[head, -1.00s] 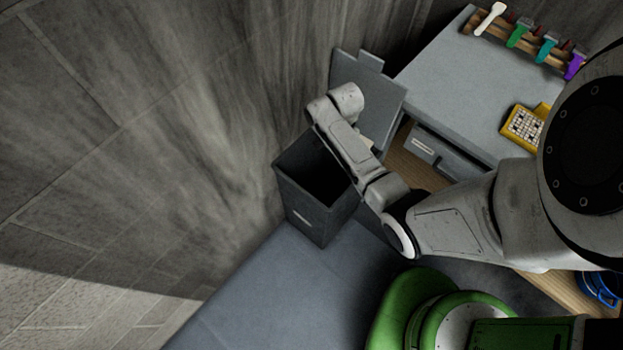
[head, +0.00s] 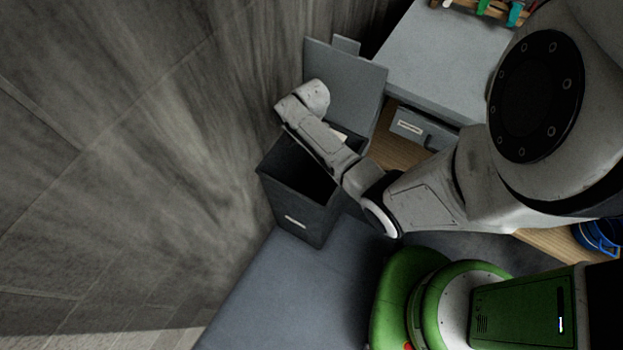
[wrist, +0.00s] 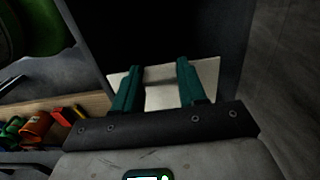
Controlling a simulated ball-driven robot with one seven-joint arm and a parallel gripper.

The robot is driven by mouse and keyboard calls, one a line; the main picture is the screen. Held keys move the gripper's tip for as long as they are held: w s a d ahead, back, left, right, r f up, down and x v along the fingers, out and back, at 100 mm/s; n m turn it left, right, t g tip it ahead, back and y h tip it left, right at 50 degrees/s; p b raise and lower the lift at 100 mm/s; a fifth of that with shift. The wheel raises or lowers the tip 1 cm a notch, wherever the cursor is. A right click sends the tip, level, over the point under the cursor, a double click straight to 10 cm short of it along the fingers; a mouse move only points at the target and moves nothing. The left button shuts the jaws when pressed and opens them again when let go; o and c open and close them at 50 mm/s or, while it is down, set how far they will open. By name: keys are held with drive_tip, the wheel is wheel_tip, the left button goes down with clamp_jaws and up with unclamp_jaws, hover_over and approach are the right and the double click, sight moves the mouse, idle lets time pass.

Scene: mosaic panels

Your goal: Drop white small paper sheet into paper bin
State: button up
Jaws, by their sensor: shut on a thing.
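The white small paper sheet (wrist: 205,76) is in my gripper (wrist: 158,72) in the wrist view, seen behind and between the two teal fingers. My gripper is shut on it. In the head view only a small pale corner of the sheet (head: 341,136) shows beside my arm; my gripper itself is hidden behind the arm there. The paper bin (head: 292,214) is a dark grey box with its lid (head: 345,85) raised at the back. My wrist is over the bin's opening, and the dark inside of the bin fills the wrist view beyond the sheet.
A grey desk (head: 430,50) with a drawer (head: 420,130) stands right of the bin, with coloured items on a rack at its back. A wall (head: 130,150) rises close on the left. A blue round object (head: 597,237) is at the far right. Grey floor lies in front.

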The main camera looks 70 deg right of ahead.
drive_tip(key=shift+f, duration=0.4)
drive_tip(key=o, duration=1.1)
drive_tip(key=shift+r, duration=0.1)
wheel_tip(320, 180, up, 11)
